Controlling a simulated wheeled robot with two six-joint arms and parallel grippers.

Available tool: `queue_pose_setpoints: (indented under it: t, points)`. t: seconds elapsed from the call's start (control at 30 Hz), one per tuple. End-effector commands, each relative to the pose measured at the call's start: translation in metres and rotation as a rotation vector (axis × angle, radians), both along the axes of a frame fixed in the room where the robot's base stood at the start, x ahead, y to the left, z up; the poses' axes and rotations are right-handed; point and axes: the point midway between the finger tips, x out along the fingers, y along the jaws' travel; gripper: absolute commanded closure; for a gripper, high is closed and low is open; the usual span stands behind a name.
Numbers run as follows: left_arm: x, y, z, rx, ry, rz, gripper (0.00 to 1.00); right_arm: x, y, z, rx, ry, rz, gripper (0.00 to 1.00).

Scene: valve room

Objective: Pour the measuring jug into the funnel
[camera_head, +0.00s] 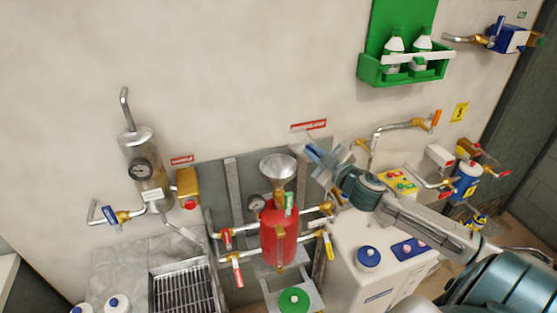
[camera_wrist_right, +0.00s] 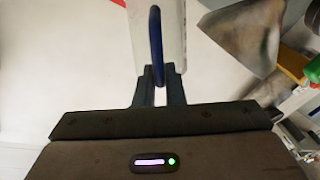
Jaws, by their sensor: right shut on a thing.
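The funnel (camera_head: 278,168) is a grey metal cone above a red cylinder (camera_head: 279,232). It also shows, blurred, at the upper right of the right wrist view (camera_wrist_right: 243,32). My right gripper (camera_head: 326,161) is just right of the funnel, apart from it. In the right wrist view my right gripper (camera_wrist_right: 159,72) is shut on the blue handle of the measuring jug (camera_wrist_right: 174,22), which has a pale body. In the head view the jug is small and hard to make out, so its tilt and contents cannot be told. My left gripper is not in view.
Pipes with red and yellow valve handles (camera_head: 237,270) flank the red cylinder. A white cabinet (camera_head: 350,262) with a blue knob stands below my right arm. A gauge cylinder (camera_head: 147,165) is on the wall at left. A green bottle rack (camera_head: 405,70) hangs at upper right.

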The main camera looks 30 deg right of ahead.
Motion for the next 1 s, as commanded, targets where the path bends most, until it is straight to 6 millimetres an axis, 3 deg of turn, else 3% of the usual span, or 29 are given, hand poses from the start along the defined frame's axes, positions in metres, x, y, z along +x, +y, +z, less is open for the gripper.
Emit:
queue_pose_setpoints:
  t: [0.57,1.0]
  points:
    - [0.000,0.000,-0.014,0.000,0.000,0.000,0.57,0.001,-0.030,-0.032,0.284,0.011,-0.001,1.00]
    - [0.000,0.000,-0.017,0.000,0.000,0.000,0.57,0.001,-0.050,-0.032,0.501,0.015,-0.002,1.00]
